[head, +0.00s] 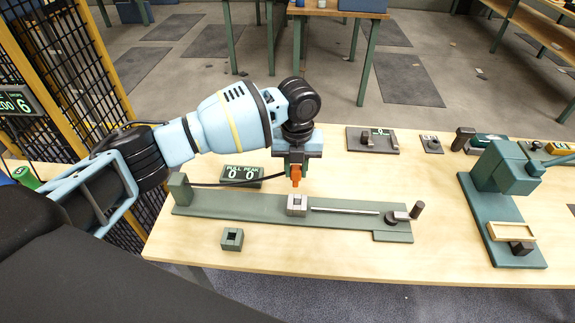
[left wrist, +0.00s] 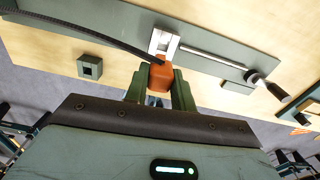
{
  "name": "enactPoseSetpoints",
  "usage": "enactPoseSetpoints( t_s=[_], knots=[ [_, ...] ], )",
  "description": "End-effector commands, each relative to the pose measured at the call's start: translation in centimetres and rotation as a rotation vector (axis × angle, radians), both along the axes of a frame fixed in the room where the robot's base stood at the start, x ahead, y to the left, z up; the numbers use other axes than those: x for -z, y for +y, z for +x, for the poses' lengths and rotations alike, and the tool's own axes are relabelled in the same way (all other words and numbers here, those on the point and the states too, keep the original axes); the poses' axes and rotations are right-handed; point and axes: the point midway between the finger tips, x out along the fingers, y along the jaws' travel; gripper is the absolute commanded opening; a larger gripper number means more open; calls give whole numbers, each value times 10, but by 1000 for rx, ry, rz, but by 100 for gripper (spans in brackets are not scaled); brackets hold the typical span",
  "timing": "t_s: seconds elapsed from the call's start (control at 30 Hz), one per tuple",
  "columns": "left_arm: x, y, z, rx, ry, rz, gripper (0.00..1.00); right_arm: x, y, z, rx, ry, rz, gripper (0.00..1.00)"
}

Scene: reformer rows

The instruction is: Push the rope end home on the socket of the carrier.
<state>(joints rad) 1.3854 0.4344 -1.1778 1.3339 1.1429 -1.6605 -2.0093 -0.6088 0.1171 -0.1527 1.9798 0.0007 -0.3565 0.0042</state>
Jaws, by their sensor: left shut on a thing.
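The orange rope end (head: 296,178) is in my left gripper (head: 296,163), whose fingers are shut on its sides. It also shows between the fingers in the left wrist view (left wrist: 160,75). The carrier (head: 297,206) is a light grey block with a square socket, on the long green rail (head: 245,211). In the head view the rope end is just above the carrier, apart from it. In the left wrist view the carrier (left wrist: 164,41) shows just beyond the rope end. The black rope (head: 225,184) runs left to a green post (head: 180,189). My right gripper is not in view.
A metal rod (head: 345,210) runs from the carrier to a crank (head: 404,216). A loose green block with a square hole (head: 232,239) lies in front of the rail. A PULL PEAK display (head: 242,176) stands behind. A teal press (head: 503,185) stands at right.

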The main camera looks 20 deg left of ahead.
Motion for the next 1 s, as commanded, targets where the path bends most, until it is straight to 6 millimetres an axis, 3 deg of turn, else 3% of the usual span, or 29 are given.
enactPoseSetpoints(
  t_s=[0.73,1.0],
  knots=[
    [-4,-8,-2,51,-2,1,3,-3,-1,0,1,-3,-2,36],
    [14,-8,-3,51,3,-1,3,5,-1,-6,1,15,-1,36]
  ],
)
